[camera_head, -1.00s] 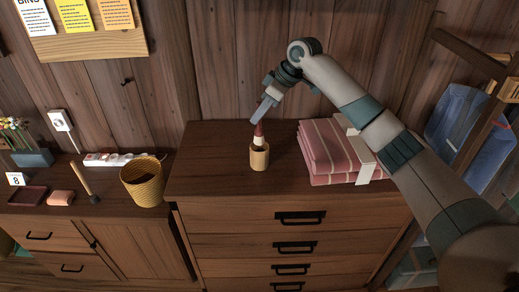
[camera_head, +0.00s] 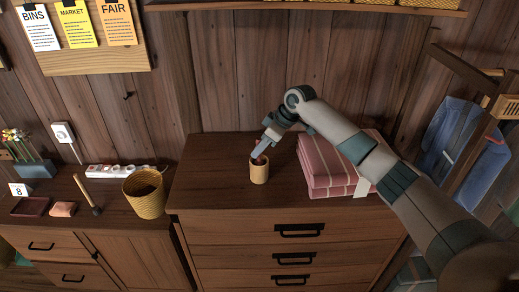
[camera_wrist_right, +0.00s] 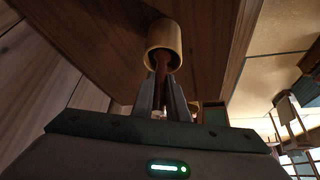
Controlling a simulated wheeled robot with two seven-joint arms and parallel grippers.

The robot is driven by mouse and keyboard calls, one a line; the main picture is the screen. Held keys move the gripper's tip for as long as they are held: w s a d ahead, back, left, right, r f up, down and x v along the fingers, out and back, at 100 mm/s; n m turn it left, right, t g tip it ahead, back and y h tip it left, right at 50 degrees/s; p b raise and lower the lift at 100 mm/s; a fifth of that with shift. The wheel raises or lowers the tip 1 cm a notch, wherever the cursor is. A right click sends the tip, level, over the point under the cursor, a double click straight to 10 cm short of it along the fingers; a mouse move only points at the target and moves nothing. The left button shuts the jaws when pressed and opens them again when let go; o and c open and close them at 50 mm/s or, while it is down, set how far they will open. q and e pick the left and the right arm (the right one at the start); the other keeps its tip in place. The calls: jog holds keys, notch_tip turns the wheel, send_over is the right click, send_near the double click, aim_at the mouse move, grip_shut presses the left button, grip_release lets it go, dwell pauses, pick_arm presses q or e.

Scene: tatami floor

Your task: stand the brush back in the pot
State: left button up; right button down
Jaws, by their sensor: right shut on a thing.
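The pot (camera_head: 259,171) is a small tan cylinder standing upright on the wooden chest of drawers. My right gripper (camera_head: 259,151) is just above its rim, shut on the brush. Little of the brush (camera_head: 257,156) shows in the head view: a dark red piece between the fingers and the pot. In the right wrist view the dark red brush (camera_wrist_right: 161,68) runs from between my fingers (camera_wrist_right: 162,98) into the mouth of the pot (camera_wrist_right: 165,34). Its lower end is hidden inside the pot, so I cannot tell whether it touches the bottom. My left gripper is not in view.
Folded pink striped cloths (camera_head: 328,166) lie right of the pot, close to my right arm. A yellow woven basket (camera_head: 145,194) stands on the lower cabinet at left, with a power strip (camera_head: 112,170) behind it. The chest top left of the pot is clear.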

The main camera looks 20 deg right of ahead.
jog(key=shift+f, duration=0.55)
jog(key=shift+f, duration=0.3)
jog(key=c, duration=1.7)
grip_release()
jog(key=shift+c, duration=0.2)
